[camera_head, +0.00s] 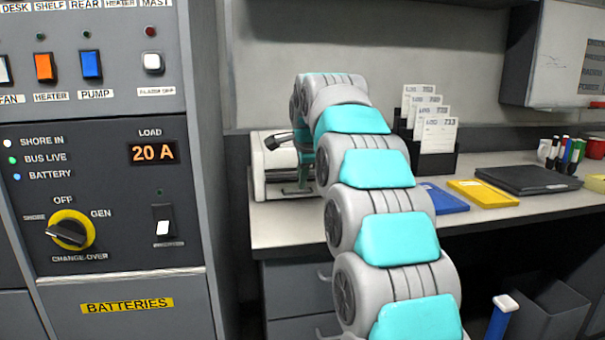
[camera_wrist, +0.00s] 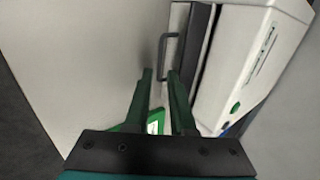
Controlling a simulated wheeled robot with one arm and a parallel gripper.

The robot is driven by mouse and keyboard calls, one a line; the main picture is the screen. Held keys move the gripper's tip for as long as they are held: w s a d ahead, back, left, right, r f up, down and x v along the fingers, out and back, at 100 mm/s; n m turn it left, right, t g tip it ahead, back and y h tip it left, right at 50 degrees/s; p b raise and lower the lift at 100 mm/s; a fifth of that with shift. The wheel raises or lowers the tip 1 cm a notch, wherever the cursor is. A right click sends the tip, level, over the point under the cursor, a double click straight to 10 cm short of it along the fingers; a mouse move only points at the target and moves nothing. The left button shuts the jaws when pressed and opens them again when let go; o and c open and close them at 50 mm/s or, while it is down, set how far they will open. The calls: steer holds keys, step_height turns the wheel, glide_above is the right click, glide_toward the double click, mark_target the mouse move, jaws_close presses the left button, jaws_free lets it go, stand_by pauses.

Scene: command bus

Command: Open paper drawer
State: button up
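The printer (camera_head: 272,165) is a white box with a dark panel on the desk at the back, partly hidden by my arm. It also shows at the right in the wrist view (camera_wrist: 243,70). A dark bracket handle (camera_wrist: 161,55) stands out at its dark lower front. My gripper (camera_wrist: 160,73) has two dark green fingers with a gap between them. The handle's near end shows between the fingertips in the picture; I cannot tell whether they touch it. In the head view the fingers are mostly hidden behind my arm near the printer.
A switch panel (camera_head: 100,150) stands close at the left. A green-and-white item (camera_wrist: 153,122) shows between the fingers.

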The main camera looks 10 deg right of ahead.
steer(key=shift+b+x, duration=0.35)
steer(key=shift+x, duration=2.55)
jaws_close()
steer(key=shift+s+f+b, duration=0.1)
steer(key=shift+s+b, duration=0.8)
steer(key=shift+s, duration=0.45)
steer(key=shift+s+b, duration=1.45)
steer(key=shift+s, duration=2.1)
